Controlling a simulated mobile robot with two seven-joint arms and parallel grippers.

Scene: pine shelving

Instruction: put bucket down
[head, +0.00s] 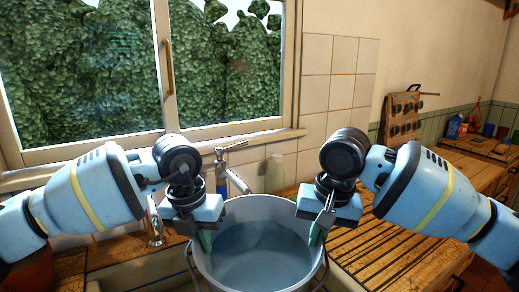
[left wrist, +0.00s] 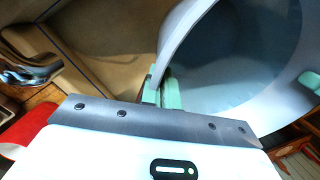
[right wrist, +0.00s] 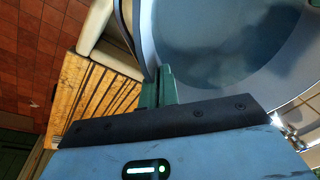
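A grey-white bucket (head: 208,262) with bluish water-like contents stands upright in the middle of the head view, between my arms. My left gripper (head: 205,240) is at its left rim; in the left wrist view its green fingers (left wrist: 160,92) lie on both sides of the bucket wall (left wrist: 178,42). My right gripper (head: 315,236) is at the right rim; in the right wrist view its green fingers (right wrist: 158,90) also straddle the wall (right wrist: 147,35). Both look shut on the bucket. Its underside is hidden, so I cannot tell whether it rests on anything.
A sink (head: 130,275) lies at the lower left, with a tap (head: 235,180) behind the bucket. The slatted wooden drainboard (head: 385,245) to the right is clear. A window (head: 168,70) is behind.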

